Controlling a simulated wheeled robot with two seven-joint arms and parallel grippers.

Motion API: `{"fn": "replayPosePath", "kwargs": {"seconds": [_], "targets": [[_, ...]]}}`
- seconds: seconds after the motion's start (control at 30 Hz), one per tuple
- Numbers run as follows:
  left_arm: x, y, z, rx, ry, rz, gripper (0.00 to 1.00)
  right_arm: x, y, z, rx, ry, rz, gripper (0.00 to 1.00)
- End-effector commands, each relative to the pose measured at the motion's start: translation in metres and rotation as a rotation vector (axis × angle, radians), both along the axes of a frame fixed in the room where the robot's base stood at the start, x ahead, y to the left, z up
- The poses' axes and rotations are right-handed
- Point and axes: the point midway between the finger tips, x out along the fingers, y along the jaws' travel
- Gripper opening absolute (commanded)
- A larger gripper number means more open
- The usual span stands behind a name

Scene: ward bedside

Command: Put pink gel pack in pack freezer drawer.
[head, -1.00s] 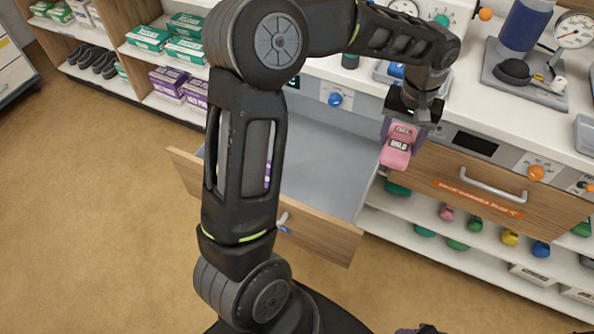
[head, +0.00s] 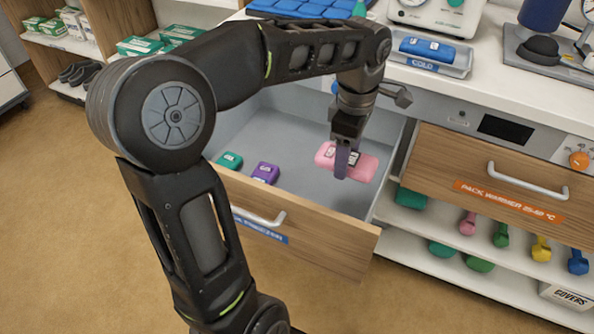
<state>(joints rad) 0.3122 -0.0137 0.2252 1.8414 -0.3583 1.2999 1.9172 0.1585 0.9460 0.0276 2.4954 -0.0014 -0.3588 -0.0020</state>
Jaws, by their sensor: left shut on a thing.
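The pink gel pack (head: 367,166) is over the right part of the open freezer drawer. My left gripper (head: 343,170) is shut on it, one finger showing across its near face. I cannot tell whether the pack touches the drawer floor. The pack freezer drawer (head: 300,235) is pulled out, with a wooden front, a bar handle and a blue label. A green pack (head: 229,161) and a purple pack (head: 265,173) lie inside at the left. My left arm hides part of the drawer's left side. My right gripper is not in view.
A closed pack warmer drawer (head: 480,175) with an orange label is at the right. A tray with a blue pack marked COLD (head: 428,48) stands on the counter above. Dumbbells (head: 541,248) lie on the shelves below. The drawer's middle floor is clear.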

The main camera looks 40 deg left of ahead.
Motion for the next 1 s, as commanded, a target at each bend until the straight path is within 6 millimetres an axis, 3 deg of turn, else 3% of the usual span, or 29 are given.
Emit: {"fn": "replayPosePath", "kwargs": {"seconds": [0.23,0.6,0.7,1.0], "targets": [[0.000,0.000,-0.021,0.000,0.002,-0.001,0.07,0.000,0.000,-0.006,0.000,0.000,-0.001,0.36],[0.000,0.000,-0.114,0.000,0.003,-0.002,0.07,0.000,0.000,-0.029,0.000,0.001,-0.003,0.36],[0.000,0.000,-0.129,0.000,0.001,-0.003,0.07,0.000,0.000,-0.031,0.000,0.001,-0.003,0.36],[0.001,0.000,-0.135,0.002,-0.002,-0.003,0.07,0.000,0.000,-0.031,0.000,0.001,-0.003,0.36]]}}
